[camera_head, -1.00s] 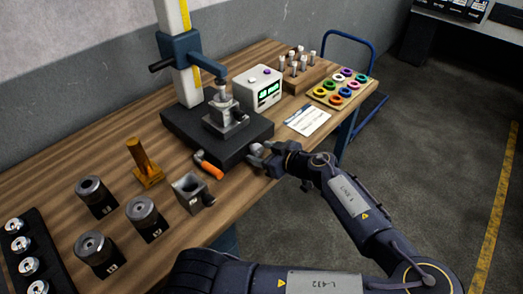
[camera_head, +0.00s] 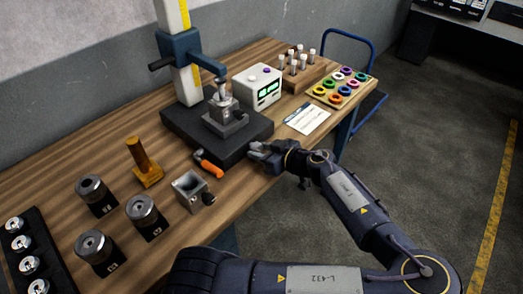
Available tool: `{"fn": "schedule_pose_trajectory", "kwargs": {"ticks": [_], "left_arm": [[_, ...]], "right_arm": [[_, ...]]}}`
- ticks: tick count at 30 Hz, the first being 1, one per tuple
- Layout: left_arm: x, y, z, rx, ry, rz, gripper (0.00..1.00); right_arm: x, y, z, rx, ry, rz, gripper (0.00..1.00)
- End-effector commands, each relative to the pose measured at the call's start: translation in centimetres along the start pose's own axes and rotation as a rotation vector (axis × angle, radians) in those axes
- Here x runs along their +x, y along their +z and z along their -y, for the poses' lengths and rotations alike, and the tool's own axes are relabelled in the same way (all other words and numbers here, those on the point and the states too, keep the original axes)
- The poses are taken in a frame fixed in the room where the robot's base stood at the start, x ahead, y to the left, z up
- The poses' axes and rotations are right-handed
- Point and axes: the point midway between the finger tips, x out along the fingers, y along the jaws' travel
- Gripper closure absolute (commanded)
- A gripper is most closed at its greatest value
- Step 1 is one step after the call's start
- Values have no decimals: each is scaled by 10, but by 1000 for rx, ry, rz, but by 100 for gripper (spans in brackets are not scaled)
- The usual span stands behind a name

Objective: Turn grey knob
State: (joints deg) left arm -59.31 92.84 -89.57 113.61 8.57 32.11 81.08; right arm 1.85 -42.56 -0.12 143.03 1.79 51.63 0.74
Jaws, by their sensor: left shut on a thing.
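My left gripper (camera_head: 257,150) is at the front right side of the black base (camera_head: 190,136) of the measuring stand. Its jaws are shut on a small part at the base's side. I take this part to be the grey knob, but the fingers hide nearly all of it. A metal fixture (camera_head: 224,115) stands on the base under the blue arm (camera_head: 190,50) of the stand. My right gripper is not in view.
A white card (camera_head: 306,118) and a tray of coloured rings (camera_head: 341,87) are at right.

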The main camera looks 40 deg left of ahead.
Motion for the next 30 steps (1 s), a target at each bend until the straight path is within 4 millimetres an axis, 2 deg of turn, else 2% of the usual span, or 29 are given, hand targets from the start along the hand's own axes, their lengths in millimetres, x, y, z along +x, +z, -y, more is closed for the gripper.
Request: {"fn": "schedule_pose_trajectory", "kwargs": {"ticks": [21, 30], "left_arm": [[0, 1, -3, 463, -192, 2, 87], [0, 1, -3, 568, -235, 2, 87]], "right_arm": [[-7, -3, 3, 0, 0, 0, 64], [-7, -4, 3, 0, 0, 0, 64]]}}
